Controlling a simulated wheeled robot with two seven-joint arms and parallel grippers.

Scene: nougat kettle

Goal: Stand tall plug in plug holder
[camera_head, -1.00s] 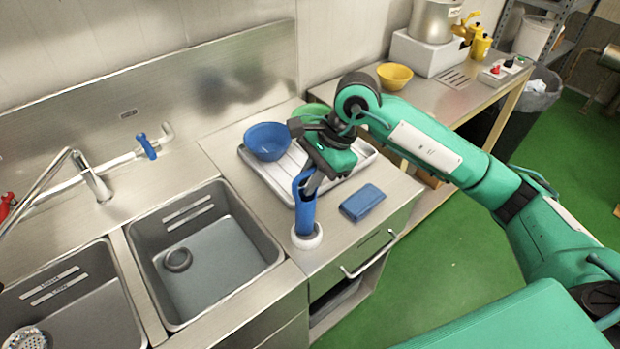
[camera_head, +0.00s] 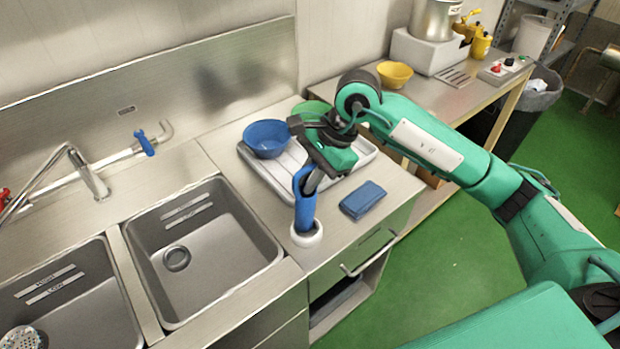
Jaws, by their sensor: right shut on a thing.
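The tall blue plug (camera_head: 305,214) stands nearly upright, with its lower end in or over the white ring-shaped plug holder (camera_head: 307,238) at the counter's front edge. Whether it is fully seated cannot be told. My right gripper (camera_head: 311,180) reaches down from above and is shut on the looped upper part of the plug. The fingertips are partly hidden by the plug. My left gripper is not in view.
A drainer tray (camera_head: 270,180) with a blue bowl (camera_head: 267,139) and a green bowl (camera_head: 310,112) sits behind. A folded blue cloth (camera_head: 362,199) lies right of the plug. A sink basin (camera_head: 205,270) opens at left.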

